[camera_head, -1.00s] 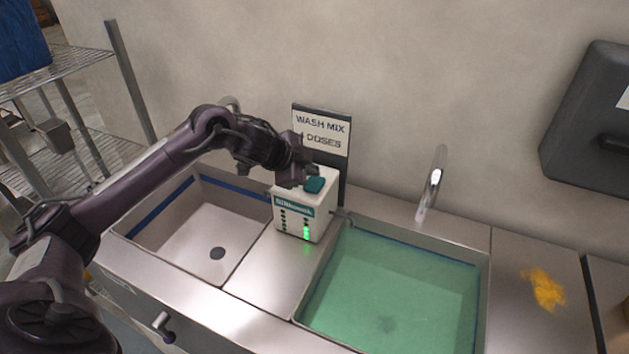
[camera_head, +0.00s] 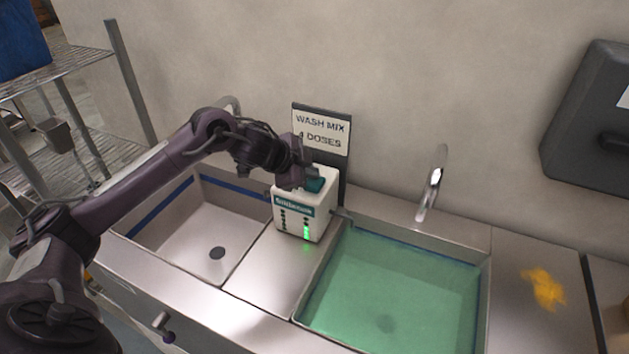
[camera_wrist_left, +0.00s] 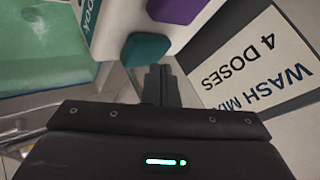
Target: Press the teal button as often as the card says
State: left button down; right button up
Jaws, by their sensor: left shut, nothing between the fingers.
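The teal button (camera_head: 317,185) sits on top of a white dispenser box (camera_head: 322,222) between two sinks. It also shows in the left wrist view (camera_wrist_left: 145,48), with a purple button (camera_wrist_left: 175,8) beside it. The card (camera_head: 320,130) behind the box reads "WASH MIX 4 DOSES"; it shows in the wrist view too (camera_wrist_left: 258,65). My left gripper (camera_head: 300,180) is shut and empty, at the left edge of the teal button, partly covering it. In the wrist view its fingertips (camera_wrist_left: 160,70) are close to the button; I cannot tell whether they touch. My right gripper is not in view.
The right basin (camera_head: 395,290) holds green liquid; the left basin (camera_head: 200,235) is empty. A faucet (camera_head: 432,190) stands behind the right basin. A dark wall dispenser (camera_head: 590,120) hangs at right, a wire shelf (camera_head: 70,65) stands at left. A yellow smear (camera_head: 545,288) marks the counter.

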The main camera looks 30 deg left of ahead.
aim_at(310, 183)
pick_arm(q)
jog(key=shift+f+b, duration=0.35)
jog(key=shift+f, duration=0.4)
dwell(0.7)
jog(key=shift+r, duration=0.1)
jog(key=shift+r+p, duration=0.95)
jog(key=shift+p, duration=0.15)
notch_tip(310, 183, up, 5)
jog(key=p, duration=0.5)
dwell(0.6)
